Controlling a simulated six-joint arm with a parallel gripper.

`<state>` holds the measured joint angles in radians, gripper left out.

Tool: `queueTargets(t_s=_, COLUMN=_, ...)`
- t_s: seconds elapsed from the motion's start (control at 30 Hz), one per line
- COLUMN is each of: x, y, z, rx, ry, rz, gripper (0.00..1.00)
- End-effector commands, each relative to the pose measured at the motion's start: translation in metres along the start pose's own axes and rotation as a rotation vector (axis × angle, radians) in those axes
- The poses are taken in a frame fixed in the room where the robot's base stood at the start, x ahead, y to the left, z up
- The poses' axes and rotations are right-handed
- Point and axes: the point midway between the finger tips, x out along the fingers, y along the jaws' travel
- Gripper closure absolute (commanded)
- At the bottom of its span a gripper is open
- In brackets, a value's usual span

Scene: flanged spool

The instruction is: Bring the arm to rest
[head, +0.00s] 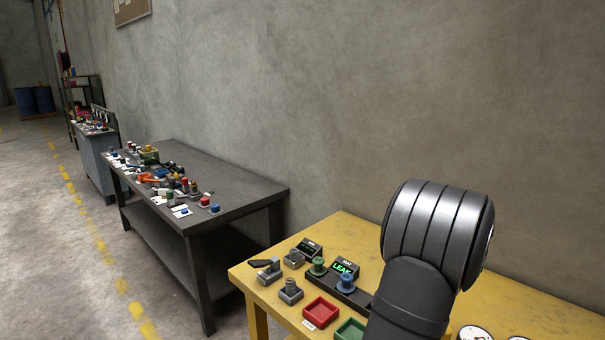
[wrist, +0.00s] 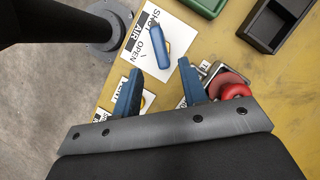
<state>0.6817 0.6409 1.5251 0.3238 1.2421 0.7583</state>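My gripper (wrist: 160,66) shows in the wrist view with its two blue fingers spread apart and nothing between them. Beyond the fingertips, a blue handle (wrist: 152,40) lies over a white card (wrist: 133,52) lettered SHUT, AIR and OPEN. In the head view my arm hides part of the yellow bench, and the gripper is out of sight. A green flanged spool (head: 318,267) and a blue flanged spool (head: 347,283) stand upright on a dark fixture (head: 352,297) beside a display reading LEAK (head: 343,268).
A red tray (head: 321,312) and a green tray (head: 350,330) sit on the yellow bench (head: 545,315). In the wrist view, a red knob (wrist: 236,91) is close right of the right finger, and a black divided box (wrist: 279,22) is at upper right. A dark bench (head: 240,188) stands left.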

Motion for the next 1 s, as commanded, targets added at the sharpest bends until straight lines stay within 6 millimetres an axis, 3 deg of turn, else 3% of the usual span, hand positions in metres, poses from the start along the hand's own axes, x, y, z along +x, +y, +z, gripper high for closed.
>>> queueTargets(t_s=0.2, x=0.044, y=0.001, z=0.000, rx=-0.001, ry=-0.002, rz=0.004, gripper=0.61)
queueTargets(t_s=0.43, x=0.076, y=0.001, z=0.000, rx=0.000, ry=-0.002, rz=0.003, gripper=0.61)
queueTargets(t_s=0.63, x=0.086, y=0.001, z=0.000, rx=0.000, ry=-0.001, rz=0.001, gripper=0.61)
queueTargets(t_s=1.0, x=0.084, y=0.000, z=0.000, rx=-0.003, ry=0.000, rz=0.001, gripper=0.61)
